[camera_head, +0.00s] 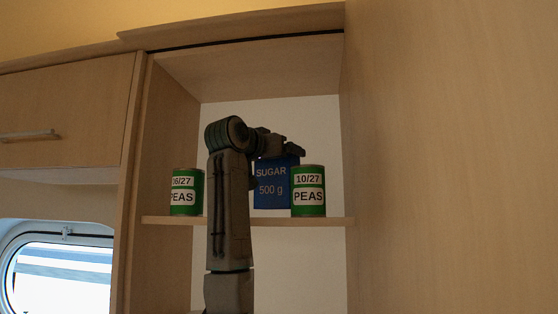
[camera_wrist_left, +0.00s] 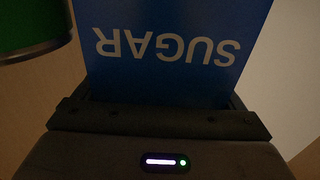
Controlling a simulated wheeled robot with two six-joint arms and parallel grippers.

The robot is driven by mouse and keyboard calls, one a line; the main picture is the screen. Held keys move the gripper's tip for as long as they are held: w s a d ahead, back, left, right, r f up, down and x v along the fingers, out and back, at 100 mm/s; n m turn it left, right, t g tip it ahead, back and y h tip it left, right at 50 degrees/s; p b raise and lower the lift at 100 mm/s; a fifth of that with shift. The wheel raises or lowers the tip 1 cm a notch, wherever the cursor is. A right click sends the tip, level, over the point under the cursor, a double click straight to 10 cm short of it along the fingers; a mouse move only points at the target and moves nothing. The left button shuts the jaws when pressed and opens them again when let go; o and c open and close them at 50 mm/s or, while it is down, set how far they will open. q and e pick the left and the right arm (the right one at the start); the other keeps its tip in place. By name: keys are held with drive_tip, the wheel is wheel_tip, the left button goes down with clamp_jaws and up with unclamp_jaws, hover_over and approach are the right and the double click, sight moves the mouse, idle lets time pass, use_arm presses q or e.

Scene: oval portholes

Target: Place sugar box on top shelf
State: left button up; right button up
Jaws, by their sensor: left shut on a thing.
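The blue sugar box (camera_head: 271,186), marked 500 g, is at the shelf (camera_head: 160,221) between two green pea cans. My left gripper (camera_head: 290,149) reaches over its top from the left and is shut on it. In the left wrist view the sugar box (camera_wrist_left: 170,45) fills the space beyond the gripper (camera_wrist_left: 160,112), its lettering upside down. The right can hides part of the box's lower right. I cannot tell whether the box's bottom touches the shelf. My right gripper is not in view.
A green pea can (camera_head: 308,192) stands close in front of the box on the right. Another pea can (camera_head: 186,192) stands at the left, beyond my arm. Cabinet side walls bound the shelf. A closed cupboard (camera_head: 65,115) and an oval porthole (camera_head: 62,275) are at left.

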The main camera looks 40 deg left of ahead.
use_arm(q)
drive_tip(key=shift+w+a+f+p, duration=0.2)
drive_tip(key=shift+f+p, duration=0.1)
drive_tip(key=shift+f, duration=0.15)
drive_tip(key=shift+w+a+f+p, duration=0.15)
drive_tip(key=shift+f+p, duration=0.15)
drive_tip(key=shift+f, duration=0.15)
drive_tip(key=shift+s+d, duration=0.1)
drive_tip(key=shift+s+d, duration=0.1)
drive_tip(key=shift+d, duration=0.05)
drive_tip(key=shift+f, duration=0.15)
drive_tip(key=o, duration=1.6)
drive_tip(key=shift+c, duration=0.2)
